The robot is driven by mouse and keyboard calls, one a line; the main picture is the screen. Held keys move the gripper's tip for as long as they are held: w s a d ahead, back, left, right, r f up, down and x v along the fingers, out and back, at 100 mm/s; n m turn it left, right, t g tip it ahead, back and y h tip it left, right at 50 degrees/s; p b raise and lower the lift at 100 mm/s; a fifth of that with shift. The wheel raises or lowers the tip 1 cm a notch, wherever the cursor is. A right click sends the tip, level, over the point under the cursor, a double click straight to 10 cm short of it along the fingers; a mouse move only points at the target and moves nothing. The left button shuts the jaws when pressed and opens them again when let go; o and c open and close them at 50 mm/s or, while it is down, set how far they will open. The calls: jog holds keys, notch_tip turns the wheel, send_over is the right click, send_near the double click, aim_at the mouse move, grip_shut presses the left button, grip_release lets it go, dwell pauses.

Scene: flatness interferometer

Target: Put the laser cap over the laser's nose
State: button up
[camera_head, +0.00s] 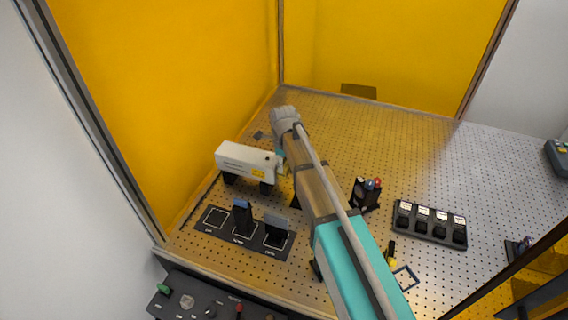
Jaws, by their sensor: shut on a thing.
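The laser (246,160) is a long white box on dark feet at the left of the perforated table. It has a yellow label and its nose end points right, toward my arm. My gripper (281,167) is right at that nose end, below my grey wrist, and is small and partly hidden by my arm. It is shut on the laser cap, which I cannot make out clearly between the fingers. I cannot tell whether the cap touches the nose or is apart from it.
A dark mat (217,217) with outlined places and upright parts lies in front of the laser. A dark rack (430,222) with several slots and a dark holder with coloured knobs (366,192) stand right of my arm. Yellow panels enclose the back and left.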

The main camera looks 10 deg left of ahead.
jog(key=shift+f+b, duration=0.35)
jog(key=shift+f, duration=0.05)
dwell(0.4)
jog(key=o, duration=0.8)
jog(key=shift+r, duration=0.15)
jog(key=shift+r+p, duration=3.4)
jog(key=shift+p, duration=0.15)
jog(key=shift+d, duration=0.1)
jog(key=s+d+n, duration=0.4)
jog(key=d+n, duration=0.3)
jog(key=d, duration=0.4)
jog(key=s+d+n, duration=0.4)
jog(key=d+n, duration=0.2)
jog(key=d, duration=0.5)
jog(key=s+d+n, duration=0.4)
jog(key=d+n, duration=0.3)
jog(key=d, duration=0.4)
jog(key=s+f+b, duration=0.1)
jog(key=f+b, duration=0.6)
jog(key=s+f+b, duration=0.1)
jog(key=f+b, duration=0.2)
jog(key=shift+s+f+b, duration=0.35)
